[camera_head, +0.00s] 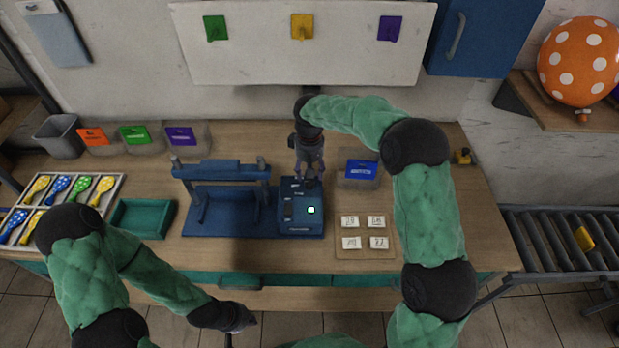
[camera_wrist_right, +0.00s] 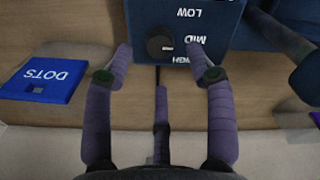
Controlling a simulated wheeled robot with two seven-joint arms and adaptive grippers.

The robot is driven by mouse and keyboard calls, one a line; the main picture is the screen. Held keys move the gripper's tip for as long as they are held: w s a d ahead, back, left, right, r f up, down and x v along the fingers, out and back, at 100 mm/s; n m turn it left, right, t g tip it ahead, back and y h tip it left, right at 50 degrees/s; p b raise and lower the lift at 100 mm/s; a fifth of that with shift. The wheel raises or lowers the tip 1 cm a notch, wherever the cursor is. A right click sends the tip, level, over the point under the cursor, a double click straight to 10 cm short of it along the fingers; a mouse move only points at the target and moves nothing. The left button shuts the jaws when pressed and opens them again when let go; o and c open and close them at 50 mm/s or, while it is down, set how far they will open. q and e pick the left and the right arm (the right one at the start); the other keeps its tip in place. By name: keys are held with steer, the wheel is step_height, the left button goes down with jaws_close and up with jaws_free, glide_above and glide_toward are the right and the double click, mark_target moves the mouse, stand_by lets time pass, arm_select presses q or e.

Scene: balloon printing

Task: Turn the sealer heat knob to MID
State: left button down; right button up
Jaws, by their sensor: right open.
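The blue sealer (camera_head: 300,208) stands on the bench with a lit green-white square on its top. In the right wrist view its panel (camera_wrist_right: 150,14) shows a round black knob (camera_wrist_right: 159,43) beside upside-down LOW, MID and HIGH labels. The knob's white mark points right, towards the MID and HIGH labels; which one exactly I cannot tell. My right gripper (camera_wrist_right: 159,62) is open, its purple fingers on either side of the knob and apart from it. It is at the sealer's back in the head view (camera_head: 309,180). My left gripper (camera_head: 240,318) hangs near the bench front; its jaws are unclear.
A blue press frame (camera_head: 222,172) stands left of the sealer. A green tray (camera_head: 142,219) and a tray of balloons (camera_head: 106,199) are at left.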

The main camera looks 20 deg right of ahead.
mark_target(310, 181)
step_height(310, 181, up, 7)
steer(key=shift+r, duration=0.15)
stand_by(0.6)
